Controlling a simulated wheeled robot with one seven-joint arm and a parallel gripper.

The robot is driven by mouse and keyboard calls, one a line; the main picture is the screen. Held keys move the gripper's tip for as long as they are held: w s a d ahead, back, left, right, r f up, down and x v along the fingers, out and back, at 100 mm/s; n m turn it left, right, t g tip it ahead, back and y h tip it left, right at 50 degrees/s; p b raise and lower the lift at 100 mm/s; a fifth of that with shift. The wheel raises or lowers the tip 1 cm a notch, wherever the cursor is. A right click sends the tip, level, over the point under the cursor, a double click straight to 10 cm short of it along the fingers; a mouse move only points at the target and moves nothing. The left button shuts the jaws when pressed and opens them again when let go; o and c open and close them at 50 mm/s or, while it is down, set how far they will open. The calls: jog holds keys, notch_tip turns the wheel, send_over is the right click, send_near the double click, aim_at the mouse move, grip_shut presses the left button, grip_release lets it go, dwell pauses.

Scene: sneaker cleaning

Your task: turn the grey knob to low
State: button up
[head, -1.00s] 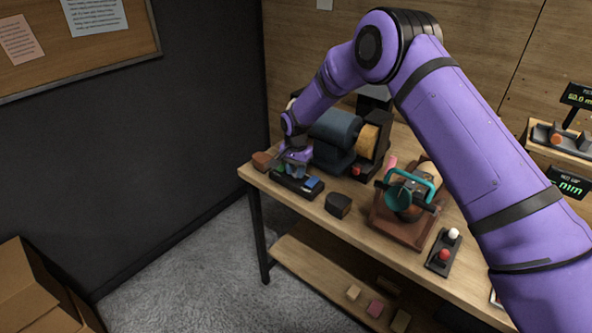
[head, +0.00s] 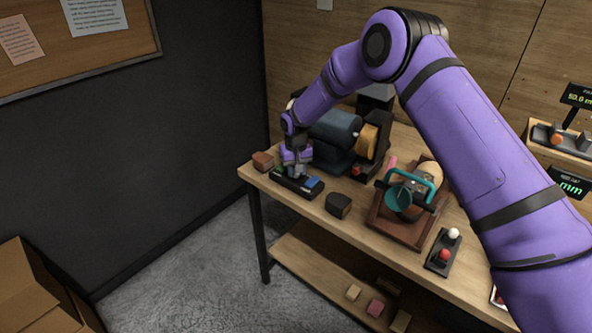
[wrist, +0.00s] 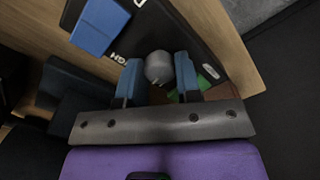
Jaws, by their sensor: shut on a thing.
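The grey knob (wrist: 158,67) is round-topped and stands on a black control panel (wrist: 205,30). In the wrist view it sits between the two blue fingertips of my gripper (wrist: 158,77), which is shut on it. Letters ending in "GH" are printed beside the knob. The knob's pointer direction cannot be made out. In the head view my gripper (head: 297,172) points down onto the panel (head: 300,190) near the table's front left corner and hides the knob.
A blue block (wrist: 100,25) is on the panel; it also shows in the head view (head: 313,183). A brown block (head: 263,161) is left of the panel and a dark block (head: 339,205) right of it. A dark blue machine (head: 337,128) stands close behind.

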jog(key=n, duration=0.4)
jog(key=shift+n, duration=0.4)
dwell(0.4)
jog(key=o, duration=0.9)
jog(key=shift+r, duration=0.1)
notch_tip(320, 180, up, 11)
jog(key=shift+f, duration=0.15)
